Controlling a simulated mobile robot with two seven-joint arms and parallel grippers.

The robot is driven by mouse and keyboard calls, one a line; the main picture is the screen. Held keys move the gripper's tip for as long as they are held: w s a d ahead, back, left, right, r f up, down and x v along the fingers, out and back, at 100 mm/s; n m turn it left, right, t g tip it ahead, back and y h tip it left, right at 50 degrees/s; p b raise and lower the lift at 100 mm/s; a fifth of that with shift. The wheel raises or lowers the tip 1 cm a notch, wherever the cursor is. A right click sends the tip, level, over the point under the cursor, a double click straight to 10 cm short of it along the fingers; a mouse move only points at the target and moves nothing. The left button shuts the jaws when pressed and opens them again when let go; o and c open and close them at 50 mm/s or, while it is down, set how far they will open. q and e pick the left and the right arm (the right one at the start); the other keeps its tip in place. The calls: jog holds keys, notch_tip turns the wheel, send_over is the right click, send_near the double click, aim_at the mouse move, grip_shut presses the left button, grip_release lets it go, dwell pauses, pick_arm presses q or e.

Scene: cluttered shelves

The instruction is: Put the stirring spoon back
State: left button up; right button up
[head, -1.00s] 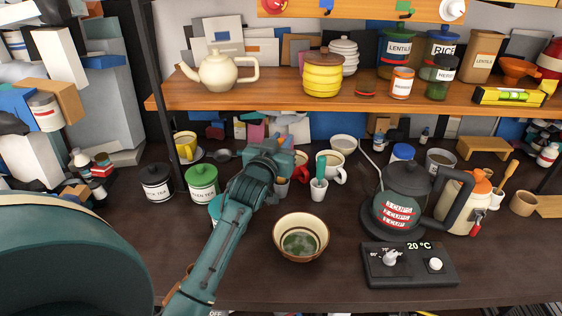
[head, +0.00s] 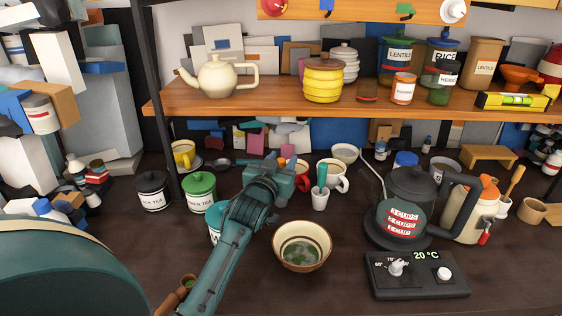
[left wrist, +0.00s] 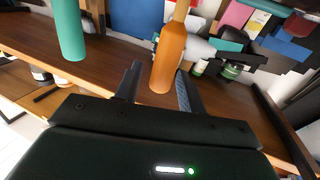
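My left gripper (head: 288,183) is over the counter behind the bowl with green contents (head: 302,247). In the left wrist view, an orange-brown rounded handle (left wrist: 167,62) stands between the two spread fingers, with a gap visible beside the left finger. A grey spoon-shaped thing (head: 221,163) lies on the counter at the back left. My right gripper is not in view.
White and red mugs (head: 334,173) are close behind and right of the gripper. A kettle (head: 405,205) and a control panel (head: 415,277) stand to the right. Tea tins (head: 200,193) stand left. The shelf (head: 280,101) overhangs the back. The front counter is mostly clear.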

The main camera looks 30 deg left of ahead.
pick_arm(q)
jog(key=shift+r, duration=0.1)
jog(key=shift+s+r, duration=0.1)
jog(key=v, duration=1.1)
jog(key=shift+s, duration=0.4)
jog(key=shift+d, duration=0.1)
